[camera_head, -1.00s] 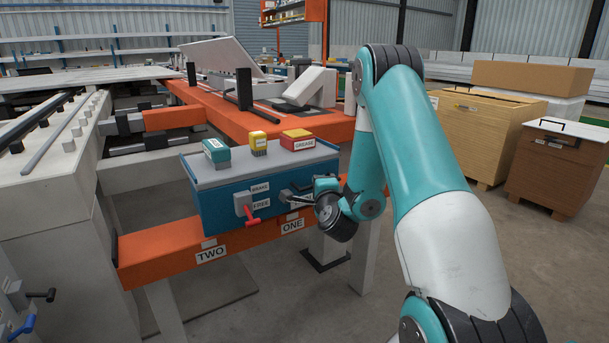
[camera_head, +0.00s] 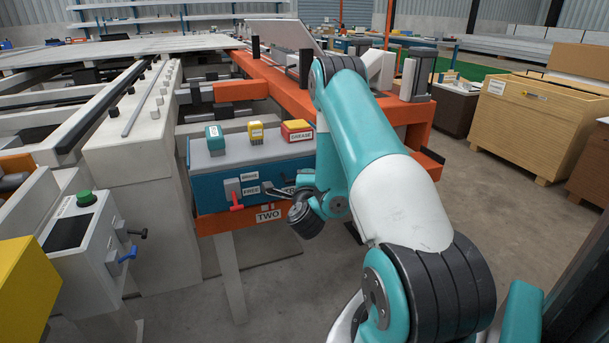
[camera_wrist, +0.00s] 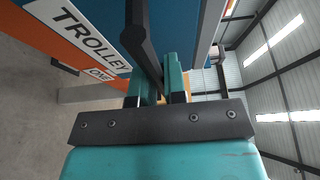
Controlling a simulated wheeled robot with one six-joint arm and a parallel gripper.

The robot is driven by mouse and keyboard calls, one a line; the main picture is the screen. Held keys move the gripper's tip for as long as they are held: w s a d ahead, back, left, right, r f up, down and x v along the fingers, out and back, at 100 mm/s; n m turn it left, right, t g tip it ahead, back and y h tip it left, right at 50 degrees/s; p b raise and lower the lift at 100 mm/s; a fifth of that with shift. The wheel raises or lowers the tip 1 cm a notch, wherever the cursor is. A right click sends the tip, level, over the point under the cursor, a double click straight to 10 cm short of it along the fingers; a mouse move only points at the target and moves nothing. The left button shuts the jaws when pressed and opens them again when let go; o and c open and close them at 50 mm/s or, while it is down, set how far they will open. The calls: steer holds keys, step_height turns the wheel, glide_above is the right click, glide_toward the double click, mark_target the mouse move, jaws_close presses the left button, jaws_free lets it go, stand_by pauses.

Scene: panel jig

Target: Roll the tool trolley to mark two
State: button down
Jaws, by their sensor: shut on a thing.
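The tool trolley (camera_head: 213,193) is a blue box with a grey top, standing on an orange rail (camera_head: 215,222) in the head view. The TWO label (camera_head: 268,215) on the rail is below the trolley's middle part. The red brake lever (camera_head: 236,207) on its front points down, by the FREE label. My gripper (camera_wrist: 162,88) is shut on the trolley's dark handle (camera_wrist: 140,35) in the wrist view. The ONE label (camera_wrist: 100,74) shows there below the TROLLEY label. In the head view my arm hides the trolley's right end and the rail beyond it.
Green, yellow and red boxes (camera_head: 297,130) stand on the trolley top. A grey control box (camera_head: 80,240) with a green button and a yellow block (camera_head: 25,290) are at the near left. Wooden crates (camera_head: 530,120) stand at the right. Floor between is open.

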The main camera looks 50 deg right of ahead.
steer(key=shift+a, duration=0.25)
steer(key=c, duration=1.2)
jaws_free()
steer(key=shift+w+a, duration=0.1)
steer(key=shift+a, duration=0.05)
